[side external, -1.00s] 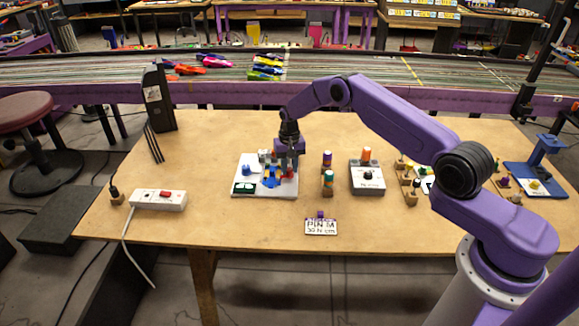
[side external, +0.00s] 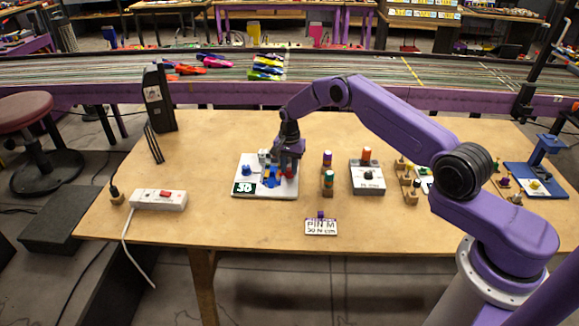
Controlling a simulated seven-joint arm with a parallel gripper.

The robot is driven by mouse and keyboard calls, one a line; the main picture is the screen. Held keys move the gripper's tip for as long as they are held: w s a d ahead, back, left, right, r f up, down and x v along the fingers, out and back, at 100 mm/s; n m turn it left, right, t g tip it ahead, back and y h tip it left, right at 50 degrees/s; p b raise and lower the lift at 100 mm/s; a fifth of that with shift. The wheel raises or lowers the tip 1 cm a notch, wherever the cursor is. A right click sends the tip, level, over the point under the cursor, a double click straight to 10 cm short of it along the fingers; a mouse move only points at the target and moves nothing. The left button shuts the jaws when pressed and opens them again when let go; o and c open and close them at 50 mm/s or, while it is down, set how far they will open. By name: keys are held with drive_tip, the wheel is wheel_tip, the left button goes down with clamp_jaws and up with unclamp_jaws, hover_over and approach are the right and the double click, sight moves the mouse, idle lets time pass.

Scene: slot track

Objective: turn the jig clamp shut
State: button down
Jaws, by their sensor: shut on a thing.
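The jig is a white plate (side external: 240,172) on the wooden table, left of centre, with blue, grey and red parts on it. A small dark display (side external: 244,188) at its front left corner shows light digits that look like 30. My gripper (side external: 284,165) is over the right half of the plate, pointing down, and shut on the jig clamp. The fingers hide most of the clamp, so I cannot tell how far it is turned. A blue part (side external: 271,179) lies in the middle of the plate, and a red part shows beside the fingers.
A grey box with a knob (side external: 367,180) is further right. A label card (side external: 321,228) lies in front. A white power strip (side external: 158,200) is at the left. The table's front middle is mostly clear.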

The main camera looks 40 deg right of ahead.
sight(289, 169)
idle(0.3)
drive_tip(key=c, duration=0.9)
unclamp_jaws()
wheel_tip(289, 169, up, 18)
drive_tip(key=shift+f, duration=0.25)
